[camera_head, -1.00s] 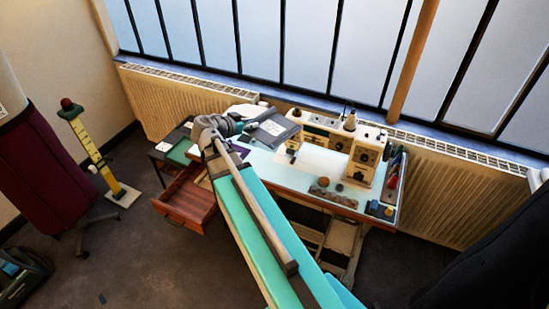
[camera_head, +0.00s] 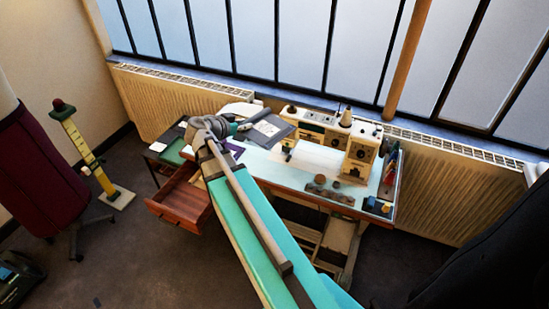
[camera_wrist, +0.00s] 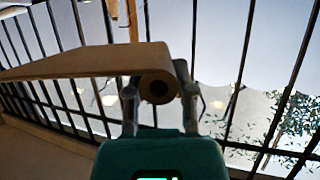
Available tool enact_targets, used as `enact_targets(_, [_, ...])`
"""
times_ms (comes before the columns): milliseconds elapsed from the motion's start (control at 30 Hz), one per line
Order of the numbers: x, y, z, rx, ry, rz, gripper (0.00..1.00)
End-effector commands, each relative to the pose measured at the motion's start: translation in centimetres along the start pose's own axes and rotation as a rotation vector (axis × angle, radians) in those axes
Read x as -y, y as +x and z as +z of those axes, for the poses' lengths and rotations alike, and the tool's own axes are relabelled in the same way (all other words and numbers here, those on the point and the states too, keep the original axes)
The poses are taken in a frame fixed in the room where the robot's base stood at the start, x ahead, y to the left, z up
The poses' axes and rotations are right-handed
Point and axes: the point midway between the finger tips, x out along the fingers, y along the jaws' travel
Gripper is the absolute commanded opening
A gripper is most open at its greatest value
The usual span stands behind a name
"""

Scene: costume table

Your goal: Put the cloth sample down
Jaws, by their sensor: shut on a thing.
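In the wrist view my gripper (camera_wrist: 158,92) is shut on a beige piece, which I take to be the cloth sample (camera_wrist: 95,62). It extends to the left from between the fingers, and its near end shows a round dark core, like a roll. In the head view my gripper (camera_head: 238,127) is over the left back part of the sewing table (camera_head: 312,163), beside a dark grey patterned panel (camera_head: 268,130). The held piece cannot be made out there, nor whether it touches anything.
Sewing machines (camera_head: 359,152) stand on the table's right half. An open wooden drawer (camera_head: 181,203) juts out at the left front. A purple piece (camera_head: 236,150) lies near my wrist. Pale tabletop shows in the middle. A radiator (camera_head: 452,196) and windows are behind.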

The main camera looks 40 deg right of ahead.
Motion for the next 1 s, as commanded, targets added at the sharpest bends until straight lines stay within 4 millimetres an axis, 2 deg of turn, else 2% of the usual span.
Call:
enact_targets(33, [0.1, 0.6, 1.1, 0.0, 0.001, 0.002, 0.0])
enact_targets(1000, [1.0, 8.0, 11.6, -0.001, 0.015, 0.038, 0.0])
